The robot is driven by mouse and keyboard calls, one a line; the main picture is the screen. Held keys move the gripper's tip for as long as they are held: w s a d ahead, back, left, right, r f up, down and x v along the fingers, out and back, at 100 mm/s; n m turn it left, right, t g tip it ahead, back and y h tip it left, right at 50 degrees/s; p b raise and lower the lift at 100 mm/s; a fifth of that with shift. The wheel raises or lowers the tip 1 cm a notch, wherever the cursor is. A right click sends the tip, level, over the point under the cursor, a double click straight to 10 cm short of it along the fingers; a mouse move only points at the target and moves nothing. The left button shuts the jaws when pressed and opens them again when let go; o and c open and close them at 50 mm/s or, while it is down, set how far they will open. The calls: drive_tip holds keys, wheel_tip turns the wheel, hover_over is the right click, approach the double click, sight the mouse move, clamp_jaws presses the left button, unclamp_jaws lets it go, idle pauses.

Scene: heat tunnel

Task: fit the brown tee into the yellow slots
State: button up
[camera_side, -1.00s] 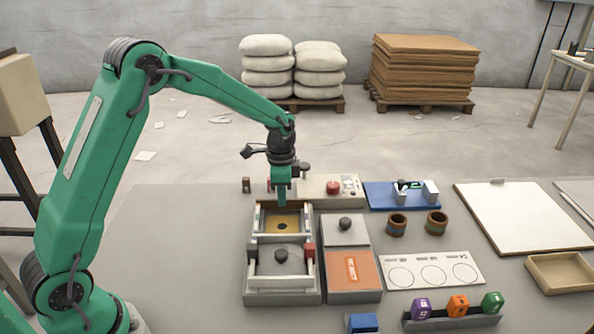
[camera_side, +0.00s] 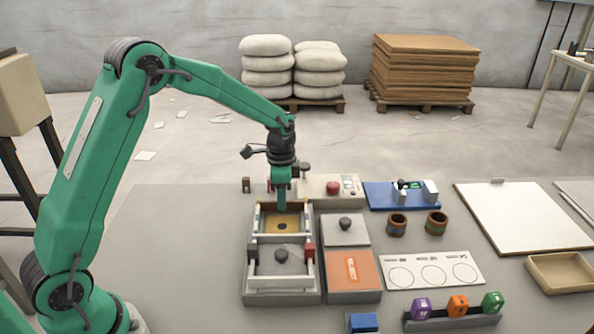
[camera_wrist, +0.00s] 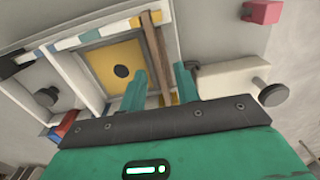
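The brown tee (camera_wrist: 156,50) shows in the wrist view as a long brown bar along one side of a square yellow panel (camera_wrist: 107,76) with a dark central hole. In the side view, this panel (camera_side: 270,225) is in the far half of the white frame, with brown along its back edge. A pale rail beside the panel carries coloured patches, including a yellow one (camera_wrist: 88,36); I cannot clearly make out slots. My gripper (camera_wrist: 162,82) is open, its green fingers on either side of the bar's near part. In the side view my gripper (camera_side: 282,207) points down at the frame's back edge.
A grey lid with a dark knob (camera_side: 281,256) fills the frame's near half, with a red block (camera_side: 309,251) beside it. A box with a red button (camera_side: 333,187) stands close behind. A grey lid (camera_side: 345,234) and an orange panel (camera_side: 352,271) lie to the right.

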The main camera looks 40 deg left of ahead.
wheel_tip(320, 180, up, 6)
drive_tip(key=shift+r, duration=0.6)
idle(0.4)
drive_tip(key=shift+s+r, duration=0.15)
drive_tip(key=shift+r, duration=0.1)
drive_tip(key=s+d+r+n+t, duration=0.1)
drive_tip(key=s+r+n+t, duration=0.15)
drive_tip(key=s+r, duration=0.55)
drive_tip(key=s+d+r+n+t, duration=0.15)
drive_tip(key=s+r+n, duration=0.25)
drive_tip(key=s, duration=0.8)
drive_tip(key=s+f+n+t, duration=0.1)
drive_tip(key=s+n, duration=0.1)
drive_tip(key=s, duration=0.4)
drive_tip(key=shift+s+a+f+t, duration=0.2)
drive_tip(key=shift+s+t, duration=0.1)
drive_tip(key=shift+s, duration=0.1)
